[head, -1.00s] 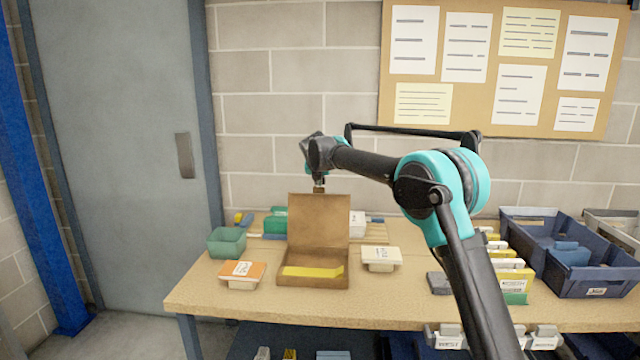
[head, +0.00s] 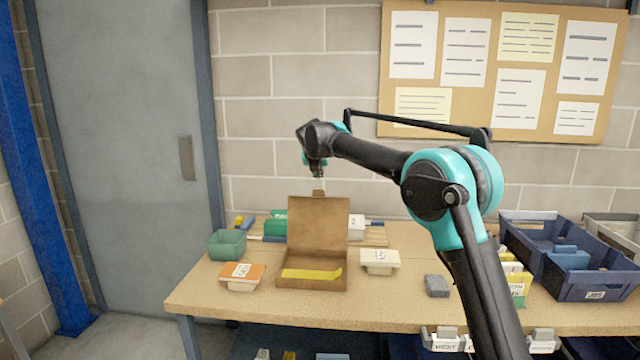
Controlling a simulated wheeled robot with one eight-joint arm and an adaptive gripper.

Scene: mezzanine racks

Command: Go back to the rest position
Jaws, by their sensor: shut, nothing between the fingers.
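My gripper (head: 318,172) points down above the open brown box on the workbench. It is shut and holds nothing, and a small gap shows between its tip and the box. The box (head: 312,285) has its lid (head: 318,225) standing upright at the back, with a yellow piece (head: 311,274) inside. My arm reaches in from the lower right over the bench.
The bench (head: 400,305) also carries an orange-topped block (head: 242,272), a white-topped block (head: 380,259), a green bin (head: 227,244), a grey block (head: 437,286) and blue bins (head: 596,284) at right. A wall and pinboard (head: 450,105) stand behind. The bench's front middle is clear.

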